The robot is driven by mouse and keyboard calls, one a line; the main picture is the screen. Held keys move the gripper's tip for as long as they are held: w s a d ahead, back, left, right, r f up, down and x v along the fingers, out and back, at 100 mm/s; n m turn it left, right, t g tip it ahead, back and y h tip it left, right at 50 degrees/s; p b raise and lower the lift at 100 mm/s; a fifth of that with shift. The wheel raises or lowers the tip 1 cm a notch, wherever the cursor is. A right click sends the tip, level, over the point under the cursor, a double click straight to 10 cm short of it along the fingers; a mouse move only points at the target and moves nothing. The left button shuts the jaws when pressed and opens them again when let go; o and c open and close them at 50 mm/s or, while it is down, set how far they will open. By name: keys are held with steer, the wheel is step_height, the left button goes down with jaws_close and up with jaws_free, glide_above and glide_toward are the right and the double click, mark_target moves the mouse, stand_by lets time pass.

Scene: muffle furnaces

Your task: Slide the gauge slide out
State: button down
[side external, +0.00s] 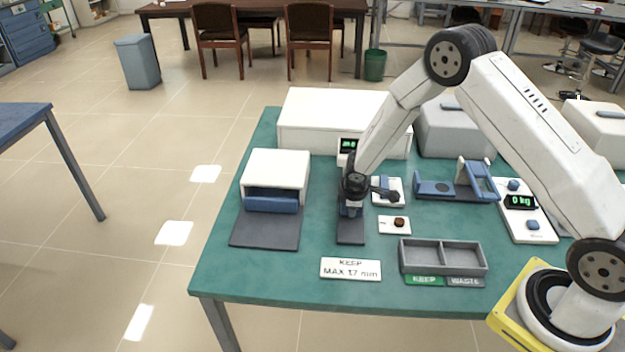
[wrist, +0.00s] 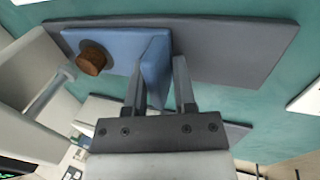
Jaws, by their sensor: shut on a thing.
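The gauge slide is a flat blue plate (wrist: 118,45) with an upright blue tab (wrist: 156,70), lying on a dark grey base (wrist: 235,45). A short brown cylinder (wrist: 91,60) stands on the plate near its left end in the wrist view. My gripper (wrist: 158,85) is shut on the tab, with a finger on either side. In the side view my gripper (side external: 352,196) points down over the dark base (side external: 351,236) and mostly hides the slide. The gauge's green display (side external: 349,145) shows behind it; its reading is too small to tell.
A grey two-part tray (side external: 443,256) carries KEEP and WASTE labels. A sign (side external: 350,268) reads KEEP MAX 17 mm. A small brown piece sits on a white plate (side external: 393,230). A white furnace (side external: 275,170) stands left, a scale (side external: 524,210) reading 0 kg right.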

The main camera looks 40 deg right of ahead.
mark_target(351, 235)
steer(key=shift+s+a+r, duration=0.15)
steer(key=shift+s+a, duration=2.65)
steer(key=shift+a, duration=0.25)
steer(key=c, duration=0.8)
jaws_free()
steer(key=shift+s, duration=0.1)
steer(key=shift+c, duration=0.2)
steer(key=shift+r, duration=3.15)
steer(key=shift+s+r, duration=0.1)
steer(key=shift+r, duration=0.15)
steer(key=s+r+m+y, duration=0.2)
steer(key=s+r+m, duration=0.7)
steer(key=s, duration=0.5)
steer(key=v, duration=0.2)
steer(key=shift+r, duration=0.3)
